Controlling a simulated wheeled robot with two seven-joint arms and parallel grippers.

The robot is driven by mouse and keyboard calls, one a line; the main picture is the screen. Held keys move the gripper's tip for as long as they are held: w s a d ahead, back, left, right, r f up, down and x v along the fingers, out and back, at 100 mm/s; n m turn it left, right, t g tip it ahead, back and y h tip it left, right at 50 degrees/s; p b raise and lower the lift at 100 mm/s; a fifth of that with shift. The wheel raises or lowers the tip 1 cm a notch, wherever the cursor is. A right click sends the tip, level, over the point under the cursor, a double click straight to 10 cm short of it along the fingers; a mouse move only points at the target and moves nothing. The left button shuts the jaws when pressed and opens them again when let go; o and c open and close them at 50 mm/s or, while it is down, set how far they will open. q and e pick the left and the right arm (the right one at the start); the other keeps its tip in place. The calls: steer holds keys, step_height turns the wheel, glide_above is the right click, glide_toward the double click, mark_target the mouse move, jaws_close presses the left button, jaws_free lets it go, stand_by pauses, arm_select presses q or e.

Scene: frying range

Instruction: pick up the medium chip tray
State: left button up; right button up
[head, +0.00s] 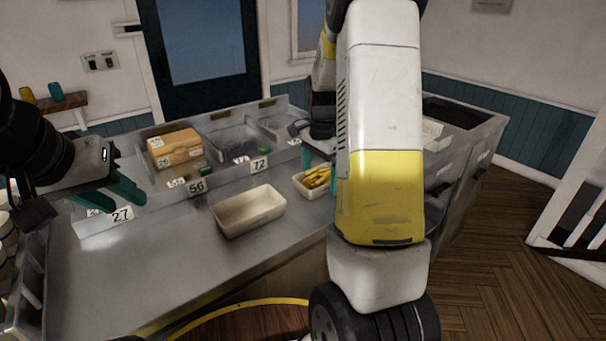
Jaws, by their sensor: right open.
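A small cream tray of yellow chips (314,184) sits on the steel counter, its right side hidden behind my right arm. A larger, empty cream tray (248,211) stands on the counter left of it. I cannot tell from labels which is the medium one. My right gripper (312,158) is above and just behind the chip-filled tray, open, mostly hidden by my own arm; I see nothing held in it. My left gripper (108,197) is at the far left over the counter, its teal fingers apart and empty, away from both trays.
A raised steel ledge with number cards 27, 56 and 72 (259,164) runs behind the trays. It holds a cardboard box (174,148) and a recessed bin (238,140). The counter's front left is clear.

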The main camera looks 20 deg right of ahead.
steer(key=c, duration=2.1)
steer(key=shift+c, duration=0.3)
steer(key=shift+r, duration=0.15)
